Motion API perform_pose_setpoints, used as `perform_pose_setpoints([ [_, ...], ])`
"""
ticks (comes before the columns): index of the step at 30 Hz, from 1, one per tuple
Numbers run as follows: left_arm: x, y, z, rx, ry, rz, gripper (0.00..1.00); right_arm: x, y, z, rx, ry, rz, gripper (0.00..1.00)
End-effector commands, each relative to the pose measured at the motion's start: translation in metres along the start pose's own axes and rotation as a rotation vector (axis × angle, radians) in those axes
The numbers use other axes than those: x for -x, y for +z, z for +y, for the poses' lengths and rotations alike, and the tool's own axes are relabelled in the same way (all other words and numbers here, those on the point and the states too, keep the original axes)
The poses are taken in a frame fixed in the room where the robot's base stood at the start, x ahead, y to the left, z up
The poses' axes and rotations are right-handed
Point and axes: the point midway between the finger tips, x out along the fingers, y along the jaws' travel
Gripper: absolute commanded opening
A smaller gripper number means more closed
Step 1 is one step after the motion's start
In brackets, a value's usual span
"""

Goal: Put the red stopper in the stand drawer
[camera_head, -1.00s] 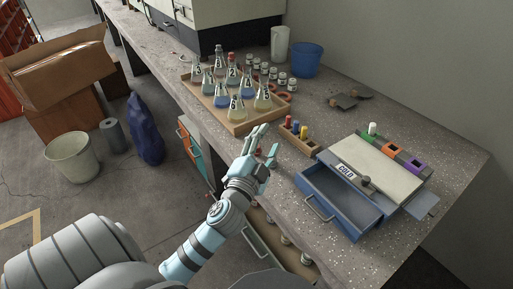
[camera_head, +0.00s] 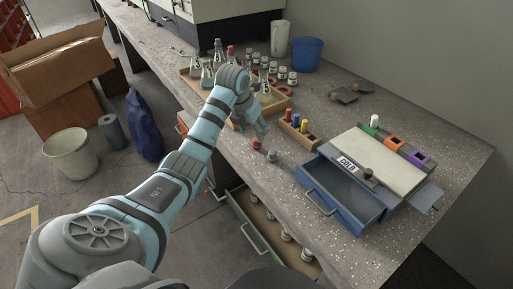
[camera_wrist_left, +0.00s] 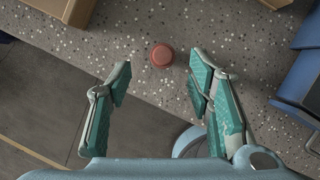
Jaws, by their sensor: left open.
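The red stopper (camera_head: 256,144) lies on the bench near its front edge; in the wrist view it shows as a small red disc (camera_wrist_left: 162,55). My left gripper (camera_head: 255,133) is low over the bench beside it. In the wrist view its fingers (camera_wrist_left: 160,85) are apart and empty, with the stopper just ahead of the gap. My right gripper is out of view.
A small grey piece (camera_head: 272,157) lies by the stopper. A wooden block (camera_head: 297,133) with coloured pegs stands behind. A wooden tray (camera_head: 277,107) of flasks is further back. A bench drawer (camera_head: 262,222) hangs open below. Bare bench lies between stopper and stand.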

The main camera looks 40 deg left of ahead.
Motion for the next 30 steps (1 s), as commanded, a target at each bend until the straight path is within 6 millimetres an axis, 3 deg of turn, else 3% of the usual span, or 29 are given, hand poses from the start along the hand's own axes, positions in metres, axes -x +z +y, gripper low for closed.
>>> perform_pose_setpoints([
  [11,-0.064,-0.002,-0.004,-0.001,-0.003,-0.001,0.47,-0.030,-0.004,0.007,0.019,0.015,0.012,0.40],
  [18,-0.067,-0.001,-0.004,-0.002,-0.002,-0.003,0.47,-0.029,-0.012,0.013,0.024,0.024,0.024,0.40],
  [24,-0.067,-0.001,-0.004,-0.002,-0.002,-0.003,0.17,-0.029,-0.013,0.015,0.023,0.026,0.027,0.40],
  [30,-0.066,-0.001,-0.004,-0.002,-0.002,-0.003,0.12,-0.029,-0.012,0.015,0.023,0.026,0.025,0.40],
])
